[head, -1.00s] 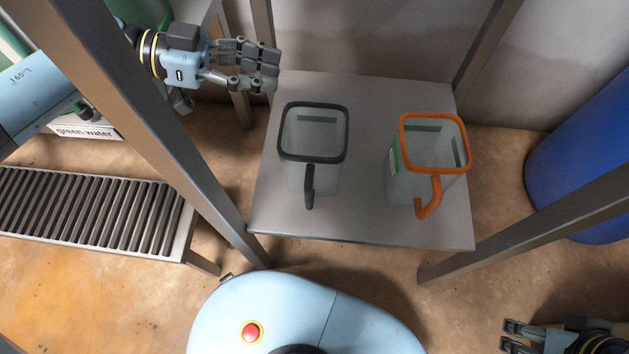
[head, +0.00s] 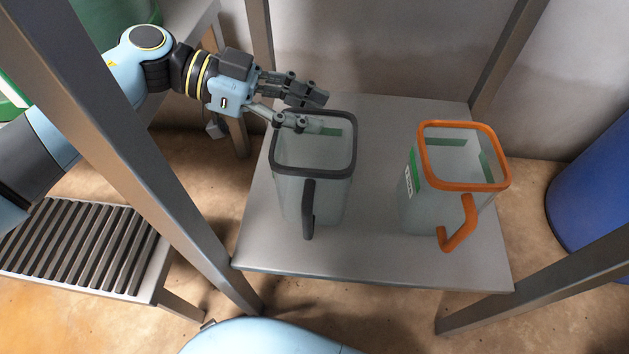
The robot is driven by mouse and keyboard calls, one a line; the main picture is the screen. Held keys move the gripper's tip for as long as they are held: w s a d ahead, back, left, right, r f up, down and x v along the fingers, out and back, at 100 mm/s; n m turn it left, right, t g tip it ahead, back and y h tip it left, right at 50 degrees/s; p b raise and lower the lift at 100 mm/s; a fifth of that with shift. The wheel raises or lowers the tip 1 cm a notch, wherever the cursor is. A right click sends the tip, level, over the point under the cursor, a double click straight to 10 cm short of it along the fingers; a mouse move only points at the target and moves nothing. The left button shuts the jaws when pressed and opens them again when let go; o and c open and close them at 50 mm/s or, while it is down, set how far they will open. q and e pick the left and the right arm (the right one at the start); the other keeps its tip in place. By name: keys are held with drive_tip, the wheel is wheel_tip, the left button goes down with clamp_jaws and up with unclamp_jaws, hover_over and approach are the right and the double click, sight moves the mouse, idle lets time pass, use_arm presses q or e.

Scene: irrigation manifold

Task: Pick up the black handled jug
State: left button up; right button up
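The black handled jug (head: 353,160) stands upright on the left part of a grey metal shelf (head: 375,255). It is clear, with a black rim and a black handle facing me. My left gripper (head: 318,112) is over the jug's far rim, fingers pointing right. Its fingers are spread apart and nothing shows between them. I cannot tell whether the lower finger touches the rim. My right gripper is out of the picture.
A jug with an orange rim and handle (head: 462,187) stands to the right on the same shelf. Metal posts rise around the shelf, one crossing in front of my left arm (head: 130,150). A slatted rack (head: 75,245) is at left, a blue barrel (head: 597,170) at right.

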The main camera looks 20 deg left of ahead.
use_arm(q)
clamp_jaws()
drive_tip(key=shift+r, duration=0.15)
idle(0.5)
